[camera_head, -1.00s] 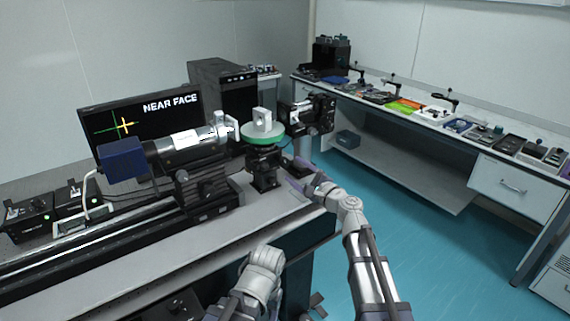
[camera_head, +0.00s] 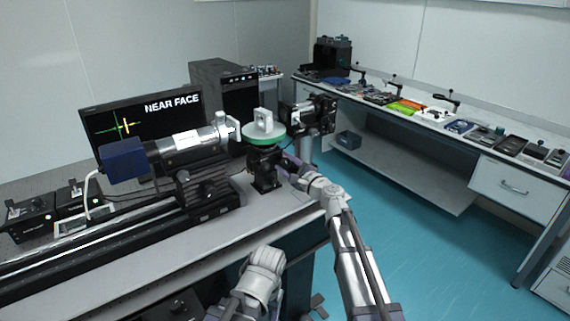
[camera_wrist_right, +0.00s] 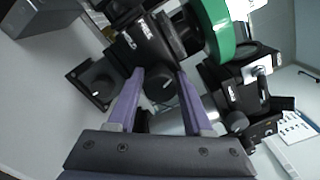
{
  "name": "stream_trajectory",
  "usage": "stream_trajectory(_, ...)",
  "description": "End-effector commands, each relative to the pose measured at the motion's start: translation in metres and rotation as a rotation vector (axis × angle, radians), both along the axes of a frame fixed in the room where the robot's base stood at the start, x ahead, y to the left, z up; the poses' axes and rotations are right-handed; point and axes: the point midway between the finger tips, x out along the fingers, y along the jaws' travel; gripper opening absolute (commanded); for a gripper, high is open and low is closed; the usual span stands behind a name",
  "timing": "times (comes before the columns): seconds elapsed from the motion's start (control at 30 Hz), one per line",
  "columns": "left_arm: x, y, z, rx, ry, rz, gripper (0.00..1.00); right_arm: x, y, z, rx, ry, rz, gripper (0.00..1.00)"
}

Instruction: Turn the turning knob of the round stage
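The round stage (camera_head: 266,138) is a disc with a green rim and pale top, on a black mount (camera_head: 264,168) at the table's right end. Its green rim shows at the top of the right wrist view (camera_wrist_right: 217,28). A dark round knob (camera_wrist_right: 159,88) on the black mount lies between the purple fingers of my right gripper (camera_wrist_right: 160,78). The fingers are apart, one on each side of the knob; I cannot tell whether they touch it. In the head view the right gripper (camera_head: 287,161) is at the mount's right side, small and partly hidden. My left gripper is not in view.
A pale square-framed piece (camera_head: 263,120) stands on the disc. A tube instrument (camera_head: 185,146) points at it from the left, and a black device (camera_head: 309,116) stands behind right. The monitor (camera_head: 150,120) reads "NEAR FACE" with a cross. The table front (camera_head: 180,248) is clear.

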Motion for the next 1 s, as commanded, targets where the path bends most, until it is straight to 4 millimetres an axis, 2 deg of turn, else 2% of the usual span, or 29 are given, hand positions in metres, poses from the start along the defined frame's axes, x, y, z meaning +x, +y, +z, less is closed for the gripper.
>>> stream_trajectory(0.07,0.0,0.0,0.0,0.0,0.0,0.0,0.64,0.0,-0.0002,0.0,0.0,0.0,0.0,0.41)
stream_trajectory(0.43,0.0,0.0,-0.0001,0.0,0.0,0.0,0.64,-0.0003,-0.0001,-0.0001,0.0,0.0,0.0,0.0)
stream_trajectory(0.63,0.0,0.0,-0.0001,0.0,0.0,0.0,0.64,-0.0004,-0.0001,-0.0002,-0.015,-0.01,0.001,0.0)
stream_trajectory(1.0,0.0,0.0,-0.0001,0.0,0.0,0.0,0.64,-0.0005,0.0,-0.0002,-0.197,-0.142,0.001,0.0)
